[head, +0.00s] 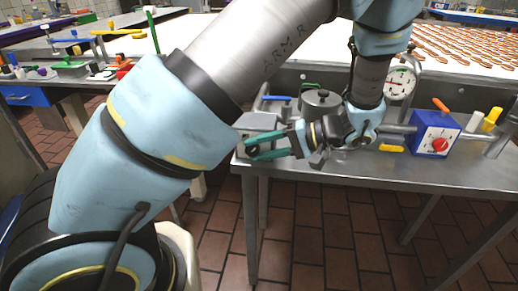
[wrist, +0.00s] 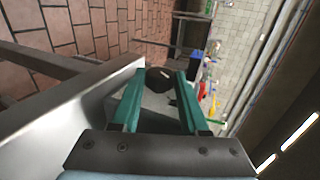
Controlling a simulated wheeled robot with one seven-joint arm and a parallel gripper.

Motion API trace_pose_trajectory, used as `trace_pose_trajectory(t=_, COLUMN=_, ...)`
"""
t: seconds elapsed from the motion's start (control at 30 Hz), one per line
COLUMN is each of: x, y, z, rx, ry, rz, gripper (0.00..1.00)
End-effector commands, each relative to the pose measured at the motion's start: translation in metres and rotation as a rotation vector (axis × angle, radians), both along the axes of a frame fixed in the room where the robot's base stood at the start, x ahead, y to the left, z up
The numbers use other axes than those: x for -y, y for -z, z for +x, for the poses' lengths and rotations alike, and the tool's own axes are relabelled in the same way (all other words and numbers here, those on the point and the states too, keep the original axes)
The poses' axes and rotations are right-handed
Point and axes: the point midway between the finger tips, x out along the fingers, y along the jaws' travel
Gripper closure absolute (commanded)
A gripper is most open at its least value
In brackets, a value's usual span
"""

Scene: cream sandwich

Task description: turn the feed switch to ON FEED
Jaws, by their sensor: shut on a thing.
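My gripper (head: 251,149), with green fingers, is at the left front corner of the steel table, pointing left. In the wrist view its fingers (wrist: 160,76) are on either side of a dark, roundish knob (wrist: 159,82), and it is shut on this knob. The knob has a small pale mark on it. I cannot read any ON FEED label, so its setting cannot be told. In the head view the fingers hide most of the knob. A grey metal box (head: 258,121) is just above the fingers.
A blue box with a red knob (head: 439,145) stands on the right of the steel table (head: 330,168). A round dial gauge (head: 400,83) and a grey lidded pot (head: 320,103) are close to my arm. Tiled floor (head: 320,225) lies in front.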

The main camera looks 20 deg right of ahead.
Motion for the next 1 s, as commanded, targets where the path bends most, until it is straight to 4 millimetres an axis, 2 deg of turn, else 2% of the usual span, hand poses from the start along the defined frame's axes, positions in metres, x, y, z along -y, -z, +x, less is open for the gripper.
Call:
trace_pose_trajectory(t=0.47, x=-0.0002, y=0.0010, z=0.0001, rx=0.006, ry=-0.001, rz=0.015, gripper=1.00)
trace_pose_trajectory(t=0.5, x=-0.0003, y=0.0010, z=0.0002, rx=0.006, ry=-0.001, rz=0.015, gripper=0.55)
trace_pose_trajectory(t=0.77, x=-0.0003, y=0.0007, z=0.0000, rx=0.006, ry=-0.001, rz=0.015, gripper=0.26)
trace_pose_trajectory(t=1.0, x=0.0001, y=0.0005, z=0.0000, rx=0.005, ry=0.000, rz=0.014, gripper=0.26)
